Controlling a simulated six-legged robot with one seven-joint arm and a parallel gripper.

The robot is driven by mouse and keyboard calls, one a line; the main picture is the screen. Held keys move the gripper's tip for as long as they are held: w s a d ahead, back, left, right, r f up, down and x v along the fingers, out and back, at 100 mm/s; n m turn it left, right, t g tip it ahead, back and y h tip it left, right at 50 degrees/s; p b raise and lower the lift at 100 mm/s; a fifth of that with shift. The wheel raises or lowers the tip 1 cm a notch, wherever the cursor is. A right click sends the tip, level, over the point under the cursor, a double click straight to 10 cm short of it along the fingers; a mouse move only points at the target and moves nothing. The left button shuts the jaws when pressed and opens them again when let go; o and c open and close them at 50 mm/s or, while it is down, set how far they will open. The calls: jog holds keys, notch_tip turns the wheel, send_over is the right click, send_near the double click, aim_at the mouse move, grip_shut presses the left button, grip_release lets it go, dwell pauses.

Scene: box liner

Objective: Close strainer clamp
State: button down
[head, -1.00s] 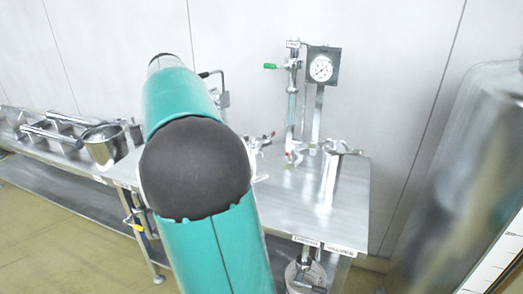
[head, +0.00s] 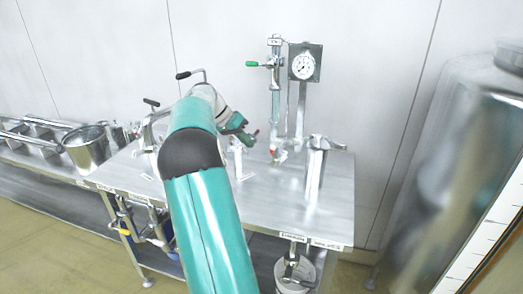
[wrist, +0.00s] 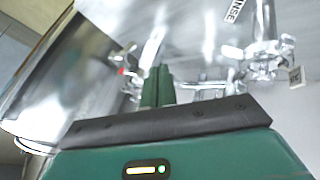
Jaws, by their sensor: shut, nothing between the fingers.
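My gripper (head: 238,124) is over the steel table, close to a small silver fitting (head: 238,158) on the table top. In the wrist view its two green fingers (wrist: 158,86) are together with nothing between them. A red-tipped silver part (wrist: 123,72) shows just left of the fingertips, apart from them. A cluster of silver clamp-like fittings (wrist: 265,58) shows to the right. I cannot tell which fitting is the strainer clamp, nor how far it is closed. My arm hides part of the table.
The steel table (head: 270,205) carries a pipe stand with a round gauge (head: 303,66) and a green handle (head: 252,64). A silver cylinder (head: 315,170) stands at its right. A steel pot (head: 87,149) is at left. A large steel tank (head: 440,170) stands at far right.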

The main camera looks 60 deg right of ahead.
aim_at(274, 159)
jog(key=s, duration=0.1)
jog(key=s+f, duration=0.1)
jog(key=s, duration=0.1)
jog(key=s+f, duration=0.1)
jog(key=s, duration=0.1)
jog(key=shift+s+d+f, duration=0.1)
jog(key=shift+s+d, duration=0.1)
jog(key=shift+s, duration=0.1)
